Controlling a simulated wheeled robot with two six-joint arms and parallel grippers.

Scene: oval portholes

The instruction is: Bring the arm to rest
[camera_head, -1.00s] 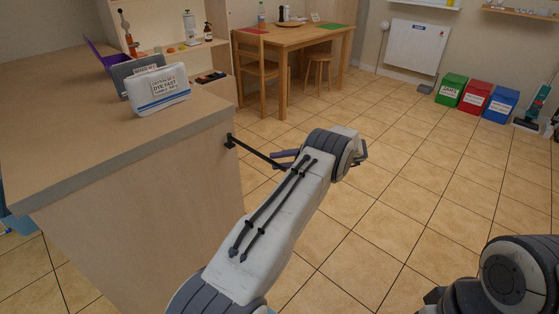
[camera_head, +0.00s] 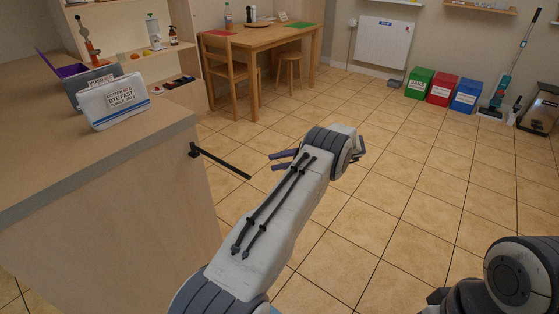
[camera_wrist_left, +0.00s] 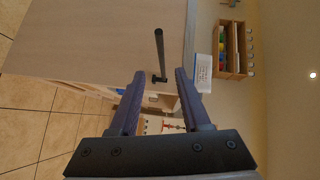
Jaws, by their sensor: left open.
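My left arm reaches out from the bottom middle of the head view. Its gripper (camera_head: 272,161) is open and empty over the floor, to the right of the counter (camera_head: 150,170). A black bar (camera_head: 222,163) sticks out from the counter's side panel, and its free end is apart from the fingers in the head view. In the left wrist view the open fingers (camera_wrist_left: 160,75) show with the black bar (camera_wrist_left: 159,52) beyond them, between their tips in the picture. Part of my right arm shows at the lower right of the head view; its gripper does not show.
A white Dye Fast pack (camera_head: 113,102) and a grey box (camera_head: 92,85) stand on the counter. A wooden table (camera_head: 262,38) and chair (camera_head: 232,75) are behind. Green (camera_head: 419,83), red (camera_head: 443,88) and blue (camera_head: 468,96) bins line the wall. The tiled floor at centre right is clear.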

